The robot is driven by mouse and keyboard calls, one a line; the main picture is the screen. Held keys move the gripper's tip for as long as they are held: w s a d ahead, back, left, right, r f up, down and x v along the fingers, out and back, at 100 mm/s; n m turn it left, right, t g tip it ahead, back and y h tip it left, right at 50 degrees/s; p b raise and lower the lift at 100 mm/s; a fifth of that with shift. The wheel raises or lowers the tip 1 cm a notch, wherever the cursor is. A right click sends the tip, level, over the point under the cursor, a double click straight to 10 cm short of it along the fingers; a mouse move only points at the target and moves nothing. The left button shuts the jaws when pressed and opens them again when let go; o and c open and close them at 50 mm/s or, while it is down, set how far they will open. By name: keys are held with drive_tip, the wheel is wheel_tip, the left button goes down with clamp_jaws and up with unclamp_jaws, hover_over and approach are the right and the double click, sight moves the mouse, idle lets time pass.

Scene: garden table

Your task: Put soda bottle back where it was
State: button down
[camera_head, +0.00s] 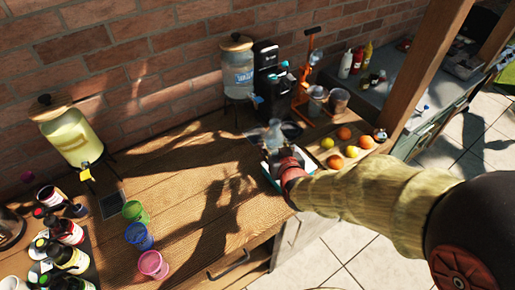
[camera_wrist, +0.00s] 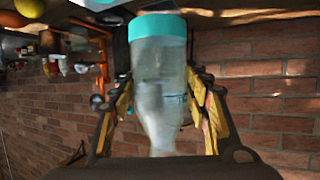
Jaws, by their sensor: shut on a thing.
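The soda bottle (camera_wrist: 158,62) is clear, with a wide teal band at one end. It stands between the two fingers of my gripper (camera_wrist: 165,92) in the wrist view, which is shut on its body. In the head view my gripper (camera_head: 279,156) is over the right part of the wooden table, by a white and blue tray (camera_head: 270,178). The bottle is small and blurred there, partly hidden by the gripper. A black machine (camera_head: 268,72) stands behind, near the brick wall; I cannot tell whether the bottle touches anything below.
A glass dispenser (camera_head: 238,72) and an orange press (camera_head: 301,95) flank the machine. Oranges and lemons (camera_head: 337,152) lie to the right. A yellow drink dispenser (camera_head: 70,138), coloured cups (camera_head: 140,236) and dark bottles (camera_head: 66,230) are on the left. The table's middle is clear.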

drive_tip(key=shift+w+a+f+b, duration=0.45)
drive_tip(key=shift+w+a+f, duration=0.4)
drive_tip(key=shift+w+f, duration=1.05)
drive_tip(key=shift+w+a+f+b, duration=0.45)
drive_tip(key=shift+w+a+f, duration=0.45)
drive_tip(key=shift+w+f, duration=0.95)
drive_tip(key=shift+w+a+f+b, duration=0.45)
drive_tip(key=shift+w+a+f, duration=0.4)
drive_tip(key=shift+w+f, duration=1.05)
drive_tip(key=shift+s+f, duration=0.35)
drive_tip(key=shift+f, duration=0.15)
drive_tip(key=c, duration=1)
unclamp_jaws()
drive_tip(key=shift+o, duration=0.4)
